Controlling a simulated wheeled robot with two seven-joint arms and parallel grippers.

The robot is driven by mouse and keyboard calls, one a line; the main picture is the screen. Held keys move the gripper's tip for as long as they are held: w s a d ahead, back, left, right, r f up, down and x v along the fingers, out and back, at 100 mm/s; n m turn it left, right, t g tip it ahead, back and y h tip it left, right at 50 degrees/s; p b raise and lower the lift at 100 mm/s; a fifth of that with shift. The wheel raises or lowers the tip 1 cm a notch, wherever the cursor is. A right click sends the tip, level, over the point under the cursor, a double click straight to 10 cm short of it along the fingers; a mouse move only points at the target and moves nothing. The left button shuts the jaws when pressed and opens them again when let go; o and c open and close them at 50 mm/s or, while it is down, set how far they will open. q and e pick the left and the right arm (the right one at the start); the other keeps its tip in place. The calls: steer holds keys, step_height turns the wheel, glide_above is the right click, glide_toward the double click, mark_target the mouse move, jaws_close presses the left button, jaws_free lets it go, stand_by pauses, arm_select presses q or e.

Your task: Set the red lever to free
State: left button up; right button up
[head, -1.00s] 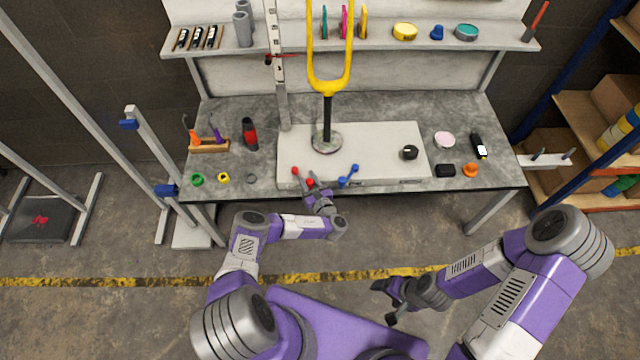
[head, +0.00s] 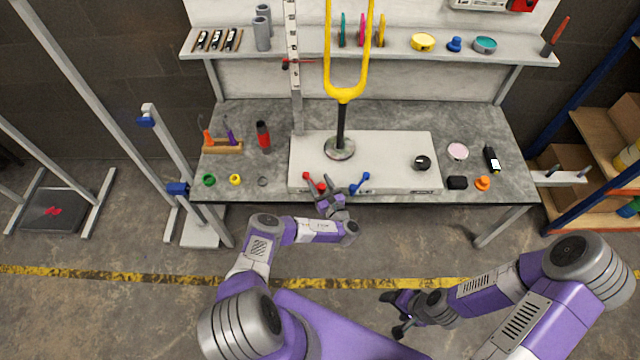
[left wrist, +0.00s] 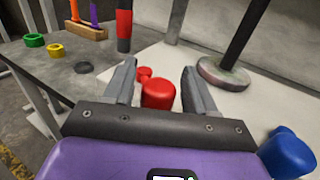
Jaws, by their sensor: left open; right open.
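The red lever (head: 314,183) is at the front edge of the white base plate (head: 388,150), left of a blue lever (head: 360,182). In the left wrist view the red lever's large round knob (left wrist: 158,94) sits between my left gripper's open fingers, with a smaller red knob (left wrist: 144,73) behind it. My left gripper (head: 334,185) is open at the plate's front edge; I cannot tell whether a finger touches the lever. The blue lever's knob (left wrist: 288,152) is right of the gripper. My right gripper (head: 395,314) is open and empty, low over the floor in front of the bench.
A yellow fork on a black post (head: 341,128) stands on the plate behind the levers. Green (head: 209,180) and yellow (head: 235,180) rings lie left. A black knob (head: 421,163) is on the plate's right. A red-black bottle (head: 263,137) stands left of the plate.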

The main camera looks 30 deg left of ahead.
mark_target(324, 191)
arm_select(q)
steer(key=shift+s+d, duration=0.1)
steer(key=p+v, duration=0.1)
steer(key=v, duration=0.5)
steer(key=shift+s+d, duration=0.4)
steer(key=shift+d, duration=0.1)
